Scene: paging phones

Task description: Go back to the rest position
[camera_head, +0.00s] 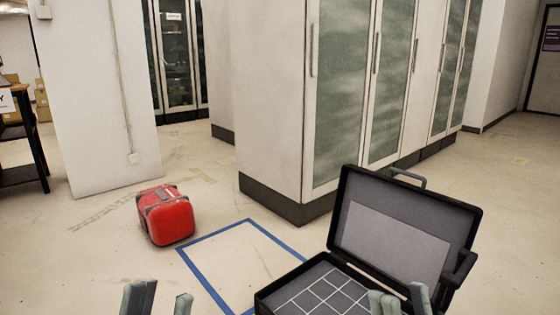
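My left gripper (160,301) shows only its fingertips at the bottom edge, left of the middle. Its two fingers are apart and nothing shows between them. My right gripper (399,302) also shows only its fingertips at the bottom edge, in front of the open black case. The black case (408,205) stands open on the floor at the lower right, lid raised, with a gridded tray inside whose visible part looks empty. The lower parts of both grippers are out of view.
A blue tape square (205,284) is marked on the floor left of the case. A red box (168,218) sits at its upper left. White cabinets (270,110) with glass doors stand behind. A dark table (30,150) is at the far left. Floor between is clear.

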